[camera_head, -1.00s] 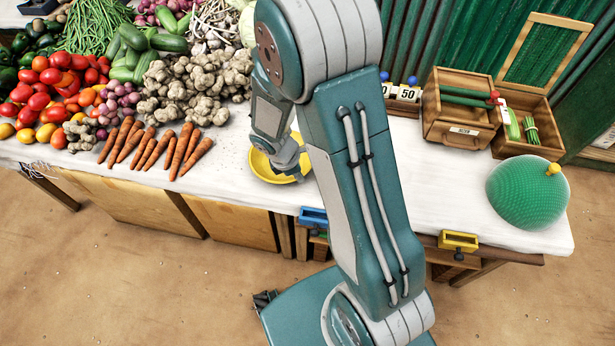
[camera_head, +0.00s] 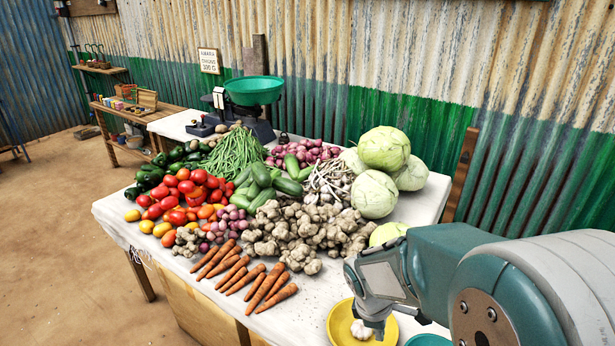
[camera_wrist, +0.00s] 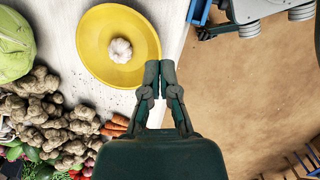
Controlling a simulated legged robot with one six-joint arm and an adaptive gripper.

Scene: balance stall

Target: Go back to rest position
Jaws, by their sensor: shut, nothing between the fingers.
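My gripper (camera_wrist: 153,75) shows in the wrist view with its two fingers together and nothing between them. It is over the front edge of the table, beside the yellow bowl. The yellow bowl (camera_wrist: 92,45) holds one white garlic bulb (camera_wrist: 120,50). In the head view the yellow bowl (camera_head: 342,322) stands at the bottom right of the table, with the garlic (camera_head: 361,329) in it. There my forearm and wrist come in from the right, above the bowl. The fingertips are hard to make out in the head view.
The white table (camera_head: 118,212) is heaped with carrots (camera_head: 240,270), ginger (camera_head: 300,240), tomatoes (camera_head: 180,197) and cabbages (camera_head: 375,193). A green-pan scale (camera_head: 254,92) stands at the back. A teal dish (camera_head: 428,341) is beside the yellow bowl. Bare floor lies at the left (camera_head: 50,230).

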